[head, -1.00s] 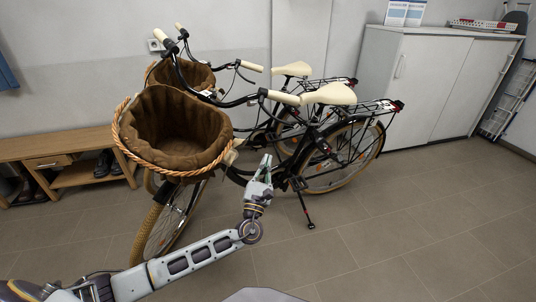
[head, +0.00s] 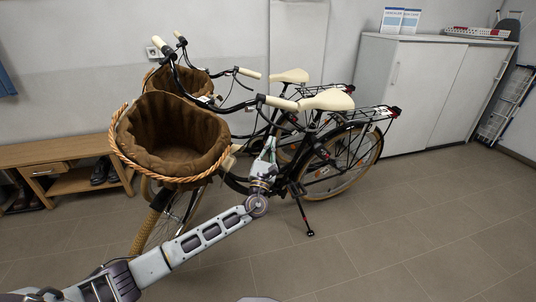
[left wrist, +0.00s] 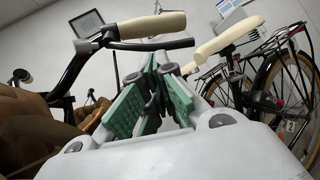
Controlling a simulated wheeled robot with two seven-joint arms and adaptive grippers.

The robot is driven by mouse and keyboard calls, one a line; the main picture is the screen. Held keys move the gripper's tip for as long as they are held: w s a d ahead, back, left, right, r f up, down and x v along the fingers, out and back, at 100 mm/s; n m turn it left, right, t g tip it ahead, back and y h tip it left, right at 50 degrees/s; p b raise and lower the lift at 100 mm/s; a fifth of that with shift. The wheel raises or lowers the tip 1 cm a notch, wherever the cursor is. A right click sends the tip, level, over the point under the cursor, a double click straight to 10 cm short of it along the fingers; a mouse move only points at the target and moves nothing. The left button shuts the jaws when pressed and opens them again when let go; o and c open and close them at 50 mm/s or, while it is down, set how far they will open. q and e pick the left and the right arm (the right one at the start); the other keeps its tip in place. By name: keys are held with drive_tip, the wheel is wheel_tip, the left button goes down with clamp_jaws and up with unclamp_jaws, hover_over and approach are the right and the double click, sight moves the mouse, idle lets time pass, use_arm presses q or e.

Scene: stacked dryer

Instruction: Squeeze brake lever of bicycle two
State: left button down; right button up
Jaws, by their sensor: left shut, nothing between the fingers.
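The nearer black bicycle (head: 340,160) has a brown-lined wicker basket, a cream saddle and cream grips. A tag on its rear wheel (left wrist: 290,127) appears to read 2 in the left wrist view. Its cream handlebar grip (head: 282,103) also shows in that view (left wrist: 152,25), with the black brake lever (left wrist: 155,44) running just beneath it. My left gripper (head: 269,148) is below the grip and lever, pointing up. Its green-padded fingers (left wrist: 158,65) are closed, empty and apart from the lever. My right gripper is not in view.
A second bicycle with a basket (head: 185,80) and cream saddle (head: 290,76) stands close behind. A wooden bench (head: 75,180) with shoes is at left, and a grey cabinet (head: 420,90) at back right. The tiled floor at right is clear.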

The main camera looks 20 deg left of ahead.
use_arm(q)
drive_tip(key=x, duration=0.4)
drive_tip(key=shift+b, duration=0.35)
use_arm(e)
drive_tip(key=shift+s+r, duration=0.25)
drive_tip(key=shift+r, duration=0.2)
use_arm(q)
drive_tip(key=shift+w, duration=0.1)
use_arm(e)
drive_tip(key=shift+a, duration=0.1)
use_arm(q)
drive_tip(key=shift+w+d+r+n+g+y+b, duration=0.2)
drive_tip(key=shift+w+n+y+b, duration=0.65)
drive_tip(key=shift+y, duration=0.7)
drive_tip(key=shift+w+d+r+n+g+y+b, duration=0.1)
drive_tip(key=shift+w+n+g+y+b, duration=0.45)
drive_tip(key=shift+n+y, duration=0.85)
drive_tip(key=shift+w+d+r+n+g+y+b, duration=0.15)
drive_tip(key=shift+w+n+y+b, duration=0.8)
drive_tip(key=shift+y, duration=0.8)
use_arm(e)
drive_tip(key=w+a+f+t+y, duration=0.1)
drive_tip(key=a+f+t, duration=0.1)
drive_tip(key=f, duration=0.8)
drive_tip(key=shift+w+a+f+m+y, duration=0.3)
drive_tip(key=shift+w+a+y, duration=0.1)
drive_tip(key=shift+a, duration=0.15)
use_arm(q)
drive_tip(key=shift+s+r, duration=0.1)
drive_tip(key=shift+s, duration=0.15)
